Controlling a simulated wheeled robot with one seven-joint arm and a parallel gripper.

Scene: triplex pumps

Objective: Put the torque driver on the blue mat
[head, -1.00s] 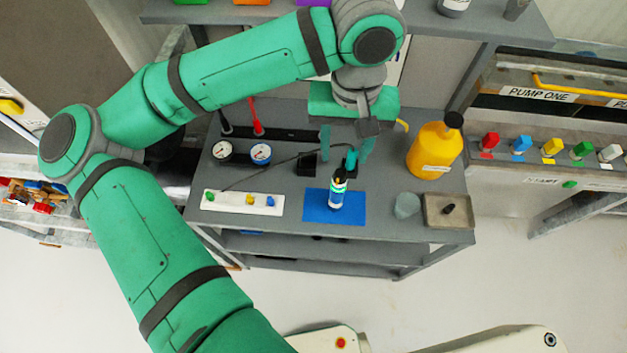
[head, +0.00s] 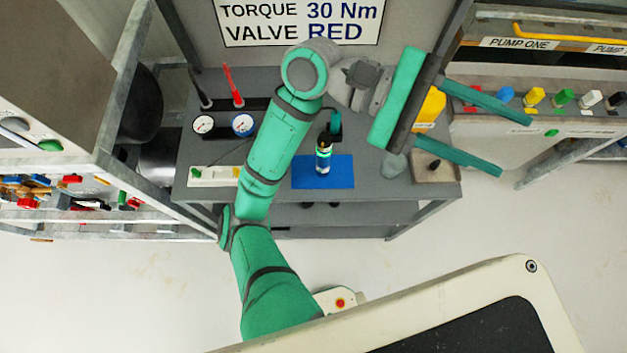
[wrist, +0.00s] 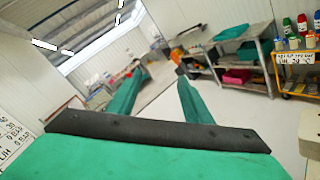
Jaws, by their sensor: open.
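The torque driver (head: 323,158) stands upright on the blue mat (head: 340,177), near the mat's middle, in the head view. It has a dark body with white and green bands, and a teal top. The mat lies flat on the grey bench. My gripper (head: 502,141) is open and empty, off to the right of the driver and apart from it, its fingers pointing right. In the wrist view my two fingers (wrist: 160,88) are spread with nothing between them, and neither driver nor mat shows.
Two gauges (head: 203,125) and a white strip (head: 212,176) are on the bench's left. A yellow bottle (head: 431,108) stands behind my gripper, a tray (head: 447,172) below it. A sign (head: 298,20) reads torque 30 Nm, valve red. Pump levers (head: 535,97) line the right.

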